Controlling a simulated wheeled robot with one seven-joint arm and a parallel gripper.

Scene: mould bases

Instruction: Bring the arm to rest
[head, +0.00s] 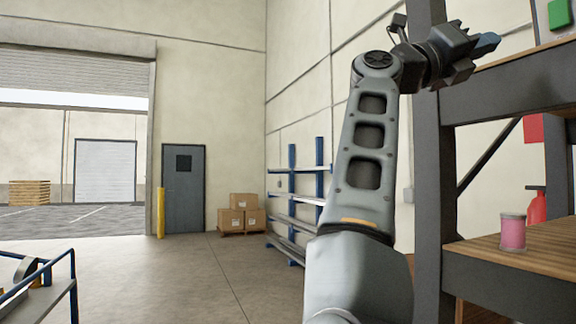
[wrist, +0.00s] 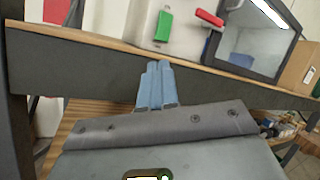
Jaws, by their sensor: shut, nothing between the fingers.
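My arm stands raised in the middle right of the head view, bent at the top so that my gripper (head: 487,45) points right. The gripper is close to the upper shelf (head: 520,85) of a dark-framed rack. In the wrist view my gripper (wrist: 157,68) has its two blue-grey fingers together with nothing between them. Its fingertips appear in front of the edge of a wooden-topped shelf (wrist: 90,64); I cannot tell whether they touch it.
The rack's dark post (head: 432,190) stands just right of my arm. A blue cart (head: 45,290) is lower left; the floor between is clear.

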